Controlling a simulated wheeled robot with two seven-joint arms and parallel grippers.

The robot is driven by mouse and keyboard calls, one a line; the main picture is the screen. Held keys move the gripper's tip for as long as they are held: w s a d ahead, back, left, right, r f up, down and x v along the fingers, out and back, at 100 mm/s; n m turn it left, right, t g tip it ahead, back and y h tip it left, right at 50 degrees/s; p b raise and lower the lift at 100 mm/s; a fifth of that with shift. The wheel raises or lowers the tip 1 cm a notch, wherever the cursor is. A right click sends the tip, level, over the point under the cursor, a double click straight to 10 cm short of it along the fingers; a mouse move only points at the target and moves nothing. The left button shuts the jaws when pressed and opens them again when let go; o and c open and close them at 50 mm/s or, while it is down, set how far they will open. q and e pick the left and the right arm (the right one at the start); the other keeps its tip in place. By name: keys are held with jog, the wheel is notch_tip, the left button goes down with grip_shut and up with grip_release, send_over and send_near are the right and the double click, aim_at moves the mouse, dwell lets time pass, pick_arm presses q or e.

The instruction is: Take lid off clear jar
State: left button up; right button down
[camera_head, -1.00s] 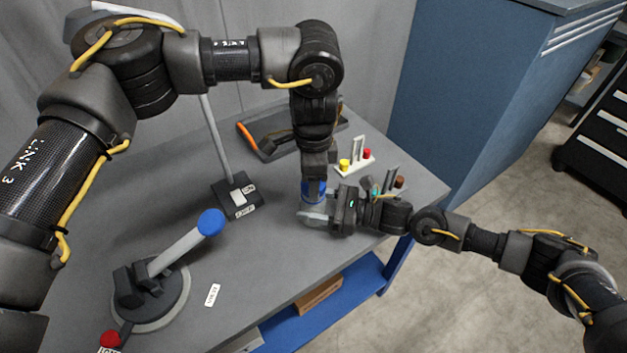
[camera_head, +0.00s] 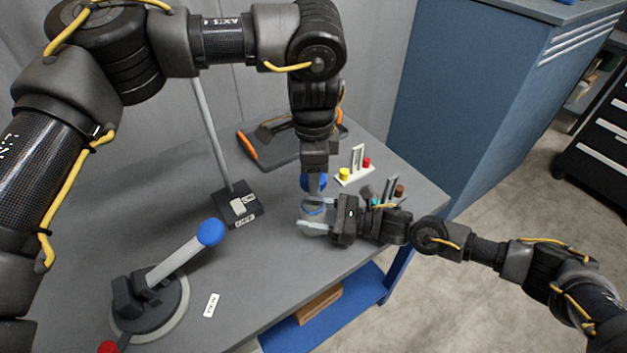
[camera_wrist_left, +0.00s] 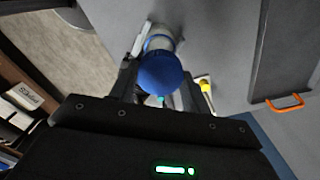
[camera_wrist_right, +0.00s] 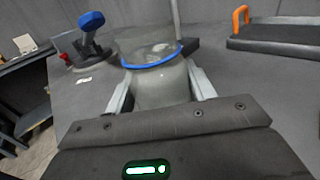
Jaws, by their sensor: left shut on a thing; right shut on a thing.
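The blue lid (camera_head: 313,184) is between the fingers of my left gripper (camera_head: 315,174), which is shut on it and holds it above the jar with a gap. The clear jar (camera_head: 312,211) has a blue ring round its upper part and stands upright near the table's right side. My right gripper (camera_head: 322,220) is shut on the jar from the right. The left wrist view shows the lid (camera_wrist_left: 160,74) close up, with the jar (camera_wrist_left: 160,38) partly hidden behind it. The right wrist view shows the jar (camera_wrist_right: 158,88) between two pale fingers; the lid is out of that view.
A stand with a thin pole (camera_head: 238,206) is left of the jar. A round-based device with a blue-knobbed lever (camera_head: 172,268) is at front left. A dark tray (camera_head: 275,143) lies behind. A small rack with yellow and red pieces (camera_head: 355,172) is to the right.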

jog(key=shift+c, duration=2.3)
grip_release()
pick_arm(q)
jog(key=b, duration=0.4)
send_over(313, 213)
jog(key=w, duration=0.3)
notch_tip(313, 213, down, 4)
pick_arm(e)
jog(key=d, duration=0.3)
jog(key=s+d, duration=0.1)
jog(key=d, duration=0.3)
jog(key=s+d, duration=0.1)
jog(key=d, duration=0.2)
jog(key=shift+d+f, duration=0.15)
jog(key=shift+d, duration=0.25)
pick_arm(q)
jog(key=shift+s+f, duration=0.2)
jog(key=shift+s, duration=0.05)
pick_arm(e)
jog(key=shift+s+d, duration=0.15)
jog(key=shift+d, duration=0.4)
